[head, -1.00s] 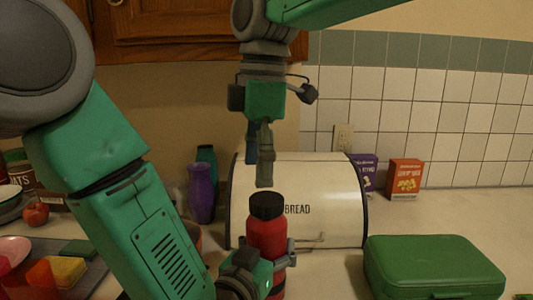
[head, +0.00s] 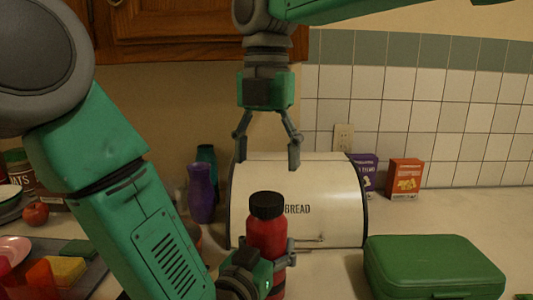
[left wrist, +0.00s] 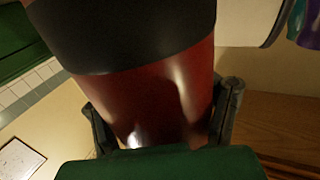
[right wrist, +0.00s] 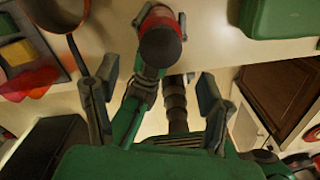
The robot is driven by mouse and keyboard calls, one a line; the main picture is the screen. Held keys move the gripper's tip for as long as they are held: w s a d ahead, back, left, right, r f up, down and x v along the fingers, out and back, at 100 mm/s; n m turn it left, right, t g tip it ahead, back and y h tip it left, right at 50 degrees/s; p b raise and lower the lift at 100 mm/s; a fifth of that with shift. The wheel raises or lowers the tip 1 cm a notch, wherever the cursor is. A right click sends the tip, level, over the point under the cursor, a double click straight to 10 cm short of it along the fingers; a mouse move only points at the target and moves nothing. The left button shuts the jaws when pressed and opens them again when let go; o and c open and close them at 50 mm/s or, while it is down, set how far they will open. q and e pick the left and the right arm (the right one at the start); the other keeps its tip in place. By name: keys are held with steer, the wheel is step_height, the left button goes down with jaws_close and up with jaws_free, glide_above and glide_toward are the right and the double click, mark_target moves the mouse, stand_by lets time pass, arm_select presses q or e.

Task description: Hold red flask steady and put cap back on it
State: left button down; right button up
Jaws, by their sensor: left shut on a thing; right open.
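The red flask (head: 266,240) stands upright on the counter in front of the bread box, with the black cap (head: 266,205) sitting on its top. The flask (left wrist: 150,100) and cap (left wrist: 125,30) fill much of the left wrist view. My left gripper (head: 278,258) is shut around the flask's body, one finger on each side. My right gripper (head: 268,160) is open and empty, pointing down above the flask with its fingers spread. In the right wrist view the cap (right wrist: 160,47) shows beyond the open fingers. Whether the cap is fully seated cannot be told.
The white bread box (head: 335,200) stands behind the flask. A green case (head: 432,265) lies to the right. Purple (head: 201,193) and teal bottles stand behind my left arm. Small boxes (head: 405,178) stand at the back wall. A tray with a sponge (head: 66,269) is at far left.

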mark_target(265, 197)
step_height(265, 197, down, 8)
steer(key=shift+r, duration=0.1)
stand_by(0.4)
steer(key=c, duration=1.2)
steer(key=m, duration=1.2)
steer(key=shift+m, duration=0.4)
steer(key=m, duration=0.3)
steer(key=shift+a+m, duration=0.1)
steer(key=shift+m, duration=0.2)
